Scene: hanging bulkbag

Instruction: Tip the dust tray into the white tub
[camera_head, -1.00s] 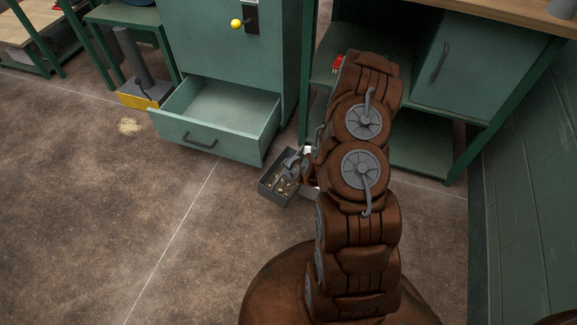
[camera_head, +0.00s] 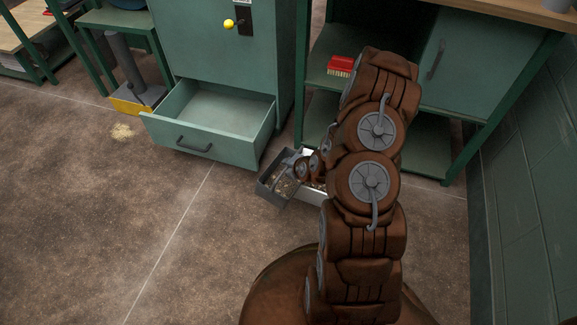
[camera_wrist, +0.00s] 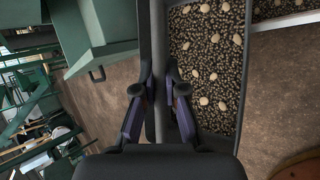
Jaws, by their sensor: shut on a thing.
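The dust tray (camera_head: 268,190) is a dark grey box with speckled dark and pale debris inside. In the wrist view the tray's debris (camera_wrist: 207,60) fills the right of the picture, and my gripper (camera_wrist: 160,90) is shut on the tray's near wall or handle. My gripper (camera_head: 297,163) is small and partly hidden by my arm in the head view. The white tub (camera_head: 313,192) stands on the floor just right of the tray, largely hidden behind my arm. The tray overlaps its left side in the picture; I cannot tell the height between them.
An open green drawer (camera_head: 207,145) sticks out of the cabinet behind the tray. A red brush (camera_head: 341,66) lies on the green shelf unit (camera_head: 430,170) at the right. A pale spill (camera_head: 122,132) lies on the floor at left. The floor in front is clear.

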